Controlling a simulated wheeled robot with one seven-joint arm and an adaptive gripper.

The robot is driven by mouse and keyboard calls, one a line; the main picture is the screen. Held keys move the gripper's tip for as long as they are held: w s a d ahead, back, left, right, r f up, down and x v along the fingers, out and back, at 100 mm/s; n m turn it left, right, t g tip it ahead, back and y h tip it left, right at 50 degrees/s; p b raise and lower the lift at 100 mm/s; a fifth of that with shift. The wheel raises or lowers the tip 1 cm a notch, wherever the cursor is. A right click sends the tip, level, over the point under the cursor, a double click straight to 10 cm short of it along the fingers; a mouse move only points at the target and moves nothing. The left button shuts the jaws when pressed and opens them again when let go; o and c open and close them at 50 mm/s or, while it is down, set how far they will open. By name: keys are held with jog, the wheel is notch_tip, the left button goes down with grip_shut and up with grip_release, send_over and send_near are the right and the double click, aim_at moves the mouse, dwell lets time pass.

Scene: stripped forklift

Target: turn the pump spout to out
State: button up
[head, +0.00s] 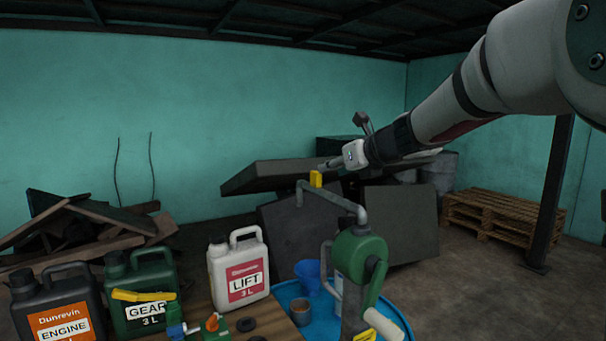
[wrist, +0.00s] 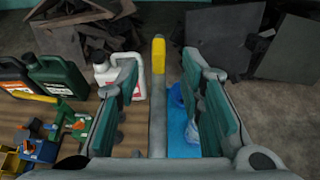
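The hand pump (head: 360,255) has a green head and a crank handle, and stands over a blue drum (head: 290,292). Its grey spout (head: 335,197) rises from the pump, runs left in the head view and bends down at its end. A yellow tag (head: 316,179) stands on the spout near that end. My gripper (head: 329,164) is just above and behind the tag. In the wrist view my gripper (wrist: 160,75) is open. The grey spout (wrist: 158,115) and yellow tag (wrist: 158,52) show in the gap, apart from both fingers. Its height relative to the fingertips is unclear.
White LIFT (head: 240,270), green GEAR (head: 142,290) and black ENGINE (head: 55,310) jugs stand at the left. A blue funnel (head: 308,274) and a rusty cup (head: 301,310) sit on the drum. Dark panels (head: 400,225) and a wooden pallet (head: 505,215) are behind.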

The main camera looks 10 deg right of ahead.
aim_at(316, 171)
jog(key=x, duration=0.9)
grip_shut()
